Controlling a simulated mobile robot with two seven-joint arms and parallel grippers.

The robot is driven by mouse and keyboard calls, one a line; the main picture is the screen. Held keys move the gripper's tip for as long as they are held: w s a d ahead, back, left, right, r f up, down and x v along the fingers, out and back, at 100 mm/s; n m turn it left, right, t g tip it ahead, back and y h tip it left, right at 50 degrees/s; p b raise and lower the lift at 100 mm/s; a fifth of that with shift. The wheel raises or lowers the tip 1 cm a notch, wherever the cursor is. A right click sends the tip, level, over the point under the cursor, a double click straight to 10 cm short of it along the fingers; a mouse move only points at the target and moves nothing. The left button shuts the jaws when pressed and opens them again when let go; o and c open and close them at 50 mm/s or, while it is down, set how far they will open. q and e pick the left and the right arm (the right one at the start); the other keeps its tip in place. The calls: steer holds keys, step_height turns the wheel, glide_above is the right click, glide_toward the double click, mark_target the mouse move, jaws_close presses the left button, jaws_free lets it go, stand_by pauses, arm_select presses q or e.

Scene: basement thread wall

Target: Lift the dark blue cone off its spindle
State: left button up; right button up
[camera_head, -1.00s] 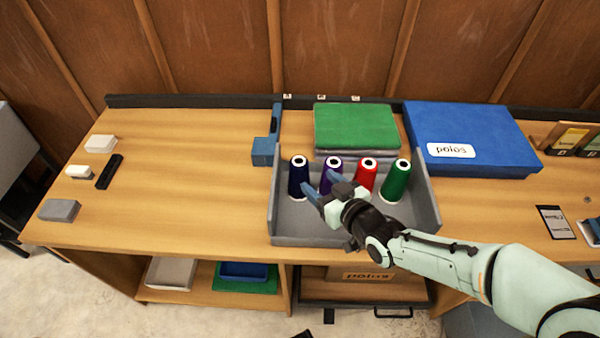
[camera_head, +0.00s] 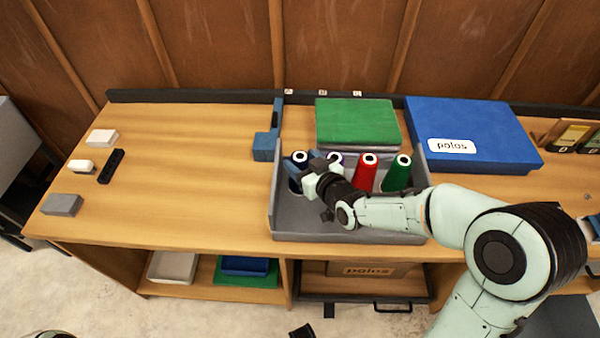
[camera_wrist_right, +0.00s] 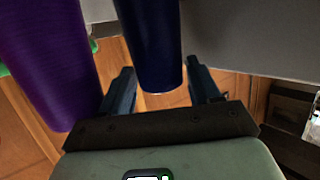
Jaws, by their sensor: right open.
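The dark blue cone (camera_head: 299,156) stands at the left end of the row in the grey tray (camera_head: 276,222); its top shows, but my right gripper hides much of its body. My right gripper (camera_head: 303,168) is open at the cone. In the right wrist view the dark blue cone (camera_wrist_right: 153,45) shows between the two fingers of my right gripper (camera_wrist_right: 162,84), with gaps at both sides. The purple cone (camera_wrist_right: 48,60) is close on the left there; in the head view it is mostly behind my gripper. The spindle is hidden.
A red cone (camera_head: 367,172) and a green cone (camera_head: 398,174) stand to the right in the tray. A green box (camera_head: 355,122) and a blue box (camera_head: 473,134) lie behind. The left part of the table is clear except for small blocks.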

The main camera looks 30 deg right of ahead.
jaws_close()
steer(key=shift+r, duration=0.1)
